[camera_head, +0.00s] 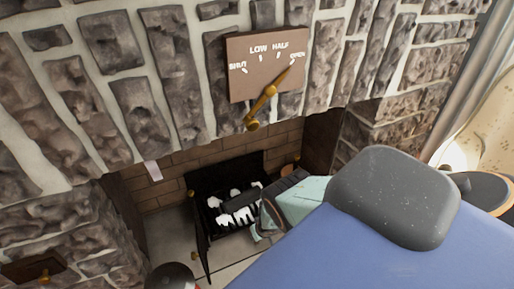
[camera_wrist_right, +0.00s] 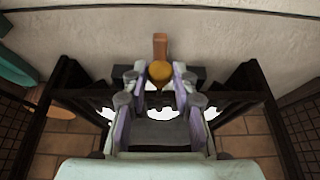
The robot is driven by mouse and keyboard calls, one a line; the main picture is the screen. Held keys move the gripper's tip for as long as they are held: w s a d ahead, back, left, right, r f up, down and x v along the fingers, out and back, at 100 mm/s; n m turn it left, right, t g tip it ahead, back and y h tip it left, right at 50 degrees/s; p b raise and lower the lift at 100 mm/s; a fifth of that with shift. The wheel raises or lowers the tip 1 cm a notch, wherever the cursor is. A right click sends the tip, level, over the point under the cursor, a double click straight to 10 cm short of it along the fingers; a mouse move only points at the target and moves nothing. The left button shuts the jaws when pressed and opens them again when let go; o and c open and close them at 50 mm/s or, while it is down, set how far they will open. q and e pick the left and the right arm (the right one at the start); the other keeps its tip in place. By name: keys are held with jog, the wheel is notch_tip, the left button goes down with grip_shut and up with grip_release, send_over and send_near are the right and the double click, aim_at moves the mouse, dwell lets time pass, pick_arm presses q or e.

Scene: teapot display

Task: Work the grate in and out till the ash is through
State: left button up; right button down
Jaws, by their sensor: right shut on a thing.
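The grate (camera_head: 200,190) is a black frame low in the brick firebox, with white lumps (camera_head: 238,216) on it that look like ash or burnt fuel. My right gripper (camera_head: 262,222) reaches in from the right, close against the grate's right side in the head view. In the right wrist view, my right gripper (camera_wrist_right: 158,90) is shut on a round brass knob (camera_wrist_right: 159,71), with an orange-brown bar behind it. Dark bars of a frame show on both sides of the fingers. The knob is hidden in the head view. My left gripper is not in view.
A damper plate (camera_head: 240,85) marked low, half and open hangs on the stone wall, its brass lever (camera_head: 268,92) pointing to open. A dark rounded thing (camera_head: 172,277) sits at the bottom edge.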

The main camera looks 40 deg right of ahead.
jog(key=shift+s+a+f, duration=0.15)
jog(key=shift+s+f, duration=0.1)
jog(key=shift+s, duration=0.2)
jog(key=c, duration=1.5)
grip_release()
jog(key=o, duration=0.3)
jog(key=shift+w+r, duration=0.1)
jog(key=shift+r, duration=0.1)
jog(key=shift+o, duration=0.6)
jog(key=shift+w, duration=0.1)
jog(key=shift+r, duration=0.2)
jog(key=s+a, duration=0.3)
jog(key=s, duration=0.9)
jog(key=shift+a+r, duration=0.3)
jog(key=shift+a, duration=0.05)
jog(key=shift+w, duration=0.1)
